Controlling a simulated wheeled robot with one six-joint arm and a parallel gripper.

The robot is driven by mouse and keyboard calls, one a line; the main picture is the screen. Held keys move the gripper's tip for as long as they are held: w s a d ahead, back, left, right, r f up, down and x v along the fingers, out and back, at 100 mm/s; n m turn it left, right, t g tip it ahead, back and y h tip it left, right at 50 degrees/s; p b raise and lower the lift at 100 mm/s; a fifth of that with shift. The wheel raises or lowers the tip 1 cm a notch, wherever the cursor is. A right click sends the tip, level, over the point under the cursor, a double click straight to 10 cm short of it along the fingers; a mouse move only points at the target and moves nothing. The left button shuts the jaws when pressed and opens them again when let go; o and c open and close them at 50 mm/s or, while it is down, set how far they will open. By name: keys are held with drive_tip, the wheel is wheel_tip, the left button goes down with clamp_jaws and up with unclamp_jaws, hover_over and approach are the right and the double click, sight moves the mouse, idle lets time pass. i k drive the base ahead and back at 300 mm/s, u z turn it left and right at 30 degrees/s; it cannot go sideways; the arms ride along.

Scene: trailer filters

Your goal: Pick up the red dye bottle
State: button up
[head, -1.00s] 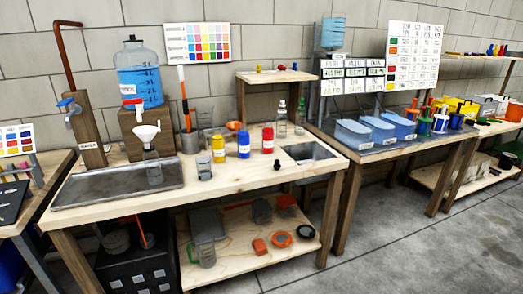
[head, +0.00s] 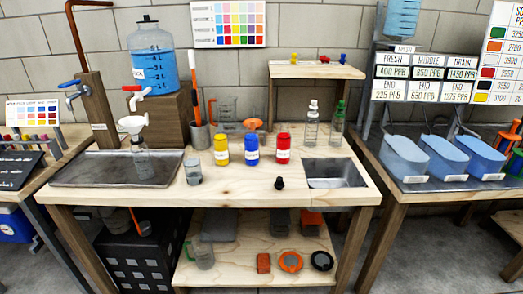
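The red dye bottle (head: 283,144) stands upright on the wooden workbench (head: 240,190), with a white label on its front. It is the rightmost of three dye bottles, beside the blue bottle (head: 251,149) and the yellow bottle (head: 221,149). An orange object (head: 252,124) sits just behind the blue and red bottles. My gripper does not show in the head view.
A small black object (head: 279,183) lies in front of the red bottle, and a sunken metal basin (head: 335,173) is to its right. Clear bottles (head: 311,124) stand behind the basin. A raised wooden shelf (head: 315,70) is at the back. The bench's front strip is mostly clear.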

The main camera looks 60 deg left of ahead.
sight(283, 138)
drive_tip(key=u, duration=0.3)
drive_tip(key=i, duration=0.75)
drive_tip(key=u, duration=1.4)
drive_tip(key=i, duration=0.8)
drive_tip(key=u, duration=0.9)
